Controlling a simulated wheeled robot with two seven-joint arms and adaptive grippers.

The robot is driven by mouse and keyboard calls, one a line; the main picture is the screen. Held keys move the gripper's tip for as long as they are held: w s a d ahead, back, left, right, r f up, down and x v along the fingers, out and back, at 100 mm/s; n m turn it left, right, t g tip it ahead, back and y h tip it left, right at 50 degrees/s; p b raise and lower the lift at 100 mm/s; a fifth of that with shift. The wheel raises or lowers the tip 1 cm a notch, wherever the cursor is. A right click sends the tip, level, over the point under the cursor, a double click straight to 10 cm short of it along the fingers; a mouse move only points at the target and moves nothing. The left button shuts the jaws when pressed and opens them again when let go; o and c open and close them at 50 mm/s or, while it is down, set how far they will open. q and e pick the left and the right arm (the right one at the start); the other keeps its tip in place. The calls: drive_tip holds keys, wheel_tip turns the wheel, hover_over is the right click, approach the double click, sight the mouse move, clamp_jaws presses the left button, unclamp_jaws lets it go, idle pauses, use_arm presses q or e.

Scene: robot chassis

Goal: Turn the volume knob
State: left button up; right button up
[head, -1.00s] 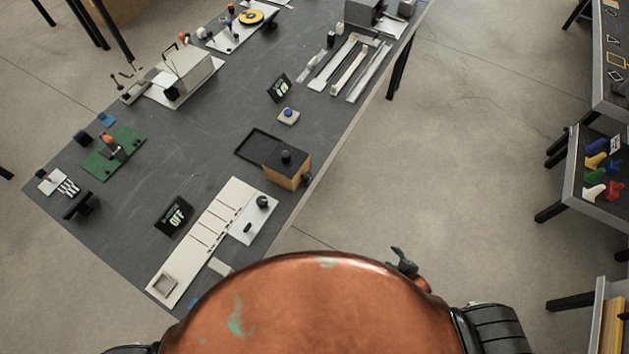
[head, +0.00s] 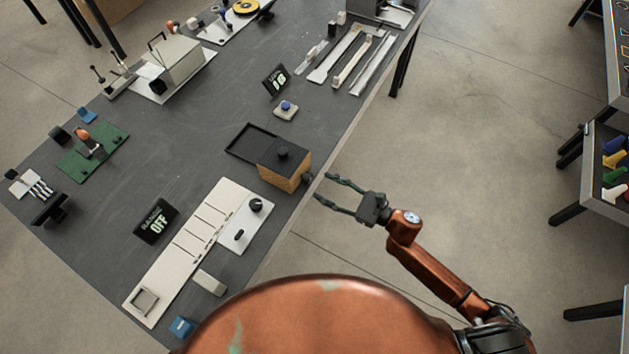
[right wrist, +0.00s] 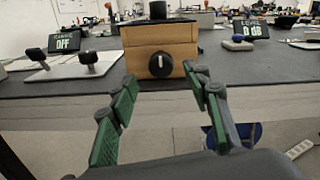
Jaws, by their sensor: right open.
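The wooden box (head: 285,178) with a black top stands at the table's near edge, with a black tray beside it. In the right wrist view its front (right wrist: 142,57) carries a round black knob (right wrist: 160,65) with a white pointer mark, upright. In the head view the knob (head: 307,178) is small on the box's side. A small display (right wrist: 251,30) reads 0 dB; its top line looks like LEVEL. My right gripper (head: 323,187) is open and empty, its fingers pointing at the knob, just off the table edge. The wrist view shows the knob between the green-padded fingers, apart from them.
A square button block (head: 286,110) and long metal trays (head: 336,55) are farther back.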

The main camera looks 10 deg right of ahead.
sight(311, 180)
drive_tip(key=x, duration=0.3)
drive_tip(key=shift+w+a, duration=0.25)
drive_tip(key=shift+a, duration=0.05)
drive_tip(key=shift+w+a, duration=0.15)
drive_tip(key=shift+a, duration=0.05)
drive_tip(key=shift+w+a+f, duration=0.1)
drive_tip(key=shift+a, duration=0.05)
use_arm(q)
drive_tip(key=shift+w, duration=0.35)
use_arm(e)
drive_tip(key=c, duration=1.1)
